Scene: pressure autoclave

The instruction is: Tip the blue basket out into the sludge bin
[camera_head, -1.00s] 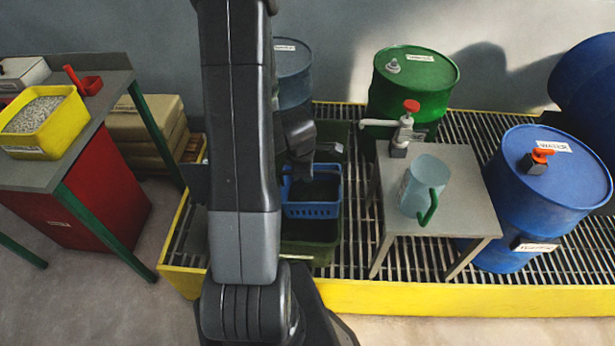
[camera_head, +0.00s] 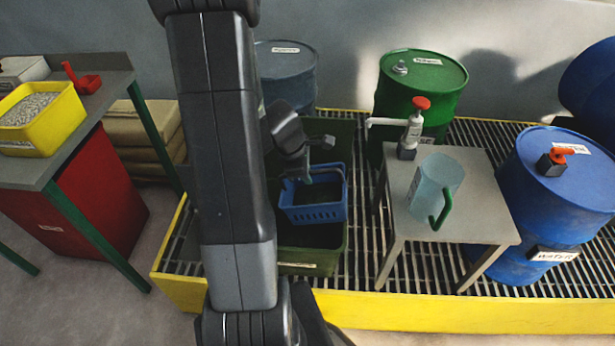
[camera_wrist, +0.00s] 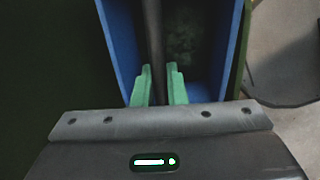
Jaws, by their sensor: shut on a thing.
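The blue basket (camera_head: 318,212) hangs over the dark green bin (camera_head: 322,262), which I take to be the sludge bin; its label is too small to read. The basket looks slightly tilted in the head view. My gripper (camera_head: 308,180) is above the basket, partly hidden by my arm. In the wrist view, the green fingertips (camera_wrist: 159,84) are shut on the basket's dark handle bar (camera_wrist: 154,45). The basket's blue walls (camera_wrist: 122,48) stand on both sides, and some murky grey-green stuff (camera_wrist: 183,40) shows inside.
A grey table (camera_head: 455,205) with a jug (camera_head: 432,183) stands close to the right. A green drum (camera_head: 425,85) and a blue-grey drum (camera_head: 288,68) are behind. A yellow-edged grating (camera_head: 440,308) lies beneath. A bench with a yellow tub (camera_head: 45,135) is at left.

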